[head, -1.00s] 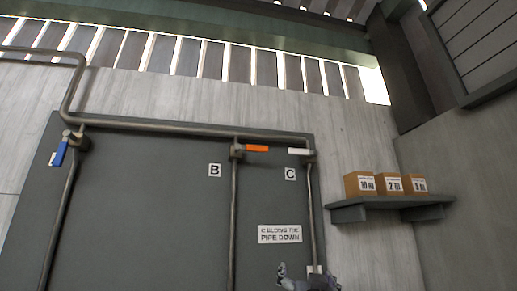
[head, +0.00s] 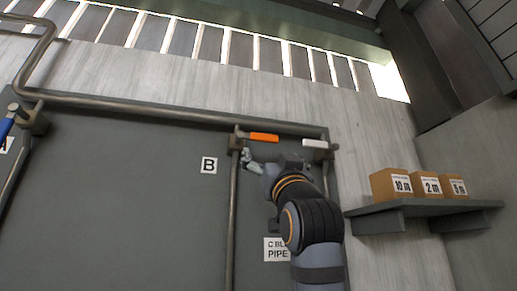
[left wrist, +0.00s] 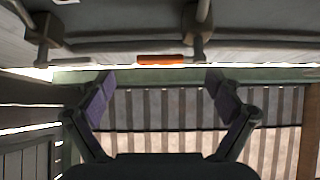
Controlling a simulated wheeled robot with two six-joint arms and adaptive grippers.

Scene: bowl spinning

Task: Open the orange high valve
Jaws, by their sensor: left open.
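The orange valve handle (head: 264,137) is a short horizontal bar high on the dark panel, pointing right from its valve body (head: 237,141) by the B label. My left gripper (head: 254,162) is raised just below the orange handle, seen partly from behind. In the left wrist view the orange handle (left wrist: 162,60) lies level, just beyond the gap between the two spread fingers of my left gripper (left wrist: 160,82). Nothing is between the fingers, and they appear apart from the handle. My right gripper is not in view.
A white-handled valve (head: 317,144) is close on the right, and a blue-handled valve (head: 7,126) is at the far left. Pipes (head: 180,114) run along the panel (head: 130,190). A shelf (head: 420,208) with several boxes stands at the right.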

